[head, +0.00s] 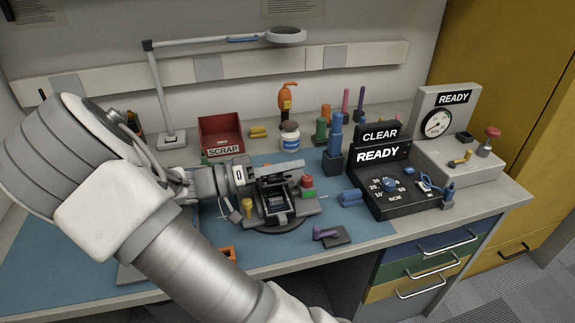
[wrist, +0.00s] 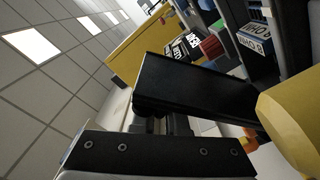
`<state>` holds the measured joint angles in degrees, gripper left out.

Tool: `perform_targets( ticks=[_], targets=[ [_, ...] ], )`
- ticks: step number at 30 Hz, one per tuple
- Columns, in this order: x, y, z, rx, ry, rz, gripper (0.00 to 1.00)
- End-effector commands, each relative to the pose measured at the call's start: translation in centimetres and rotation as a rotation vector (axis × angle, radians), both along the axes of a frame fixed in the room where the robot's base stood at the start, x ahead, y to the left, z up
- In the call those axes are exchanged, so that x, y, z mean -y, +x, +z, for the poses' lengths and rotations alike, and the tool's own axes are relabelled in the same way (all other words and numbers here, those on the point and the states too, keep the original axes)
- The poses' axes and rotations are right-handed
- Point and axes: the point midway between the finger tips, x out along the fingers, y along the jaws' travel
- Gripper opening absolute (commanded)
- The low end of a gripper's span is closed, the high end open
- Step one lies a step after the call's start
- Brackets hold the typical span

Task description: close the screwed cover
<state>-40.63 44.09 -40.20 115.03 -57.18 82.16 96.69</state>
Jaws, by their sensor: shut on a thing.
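The radio (head: 278,203) sits in a grey fixture on a round dark base on the blue mat, with its dark inside showing. My gripper (head: 258,180) is at the back left of it, close above the fixture. In the wrist view a flat black panel (wrist: 195,95), which looks like the cover, stands out tilted past my gripper's dark screwed part (wrist: 150,152). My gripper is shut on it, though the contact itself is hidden. A light grey flat strip (head: 282,168) shows just behind the radio; I cannot tell whether it belongs to the cover.
A red scrap bin (head: 221,130) and a white jar (head: 290,137) stand behind. A yellow peg (head: 247,206) and a red knob (head: 307,182) flank the radio. A black READY box (head: 385,190) stands right, with blue pieces (head: 350,198) nearer. A purple-handled tool (head: 326,234) lies in front.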

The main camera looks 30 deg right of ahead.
Motion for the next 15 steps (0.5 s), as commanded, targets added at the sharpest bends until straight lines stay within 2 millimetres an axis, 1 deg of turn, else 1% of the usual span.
perform_targets(
  ticks=[1, 4, 9, 15],
  targets=[
    [-0.1, -0.4, -0.5, 0.030, -0.011, -0.003, 0.00],
    [-0.3, -0.8, -0.9, 0.089, -0.028, -0.003, 0.00],
    [-0.4, -1.3, -1.3, 0.161, -0.048, -0.003, 0.00],
    [-0.4, -1.5, -1.5, 0.208, -0.060, -0.003, 0.00]
  ],
)
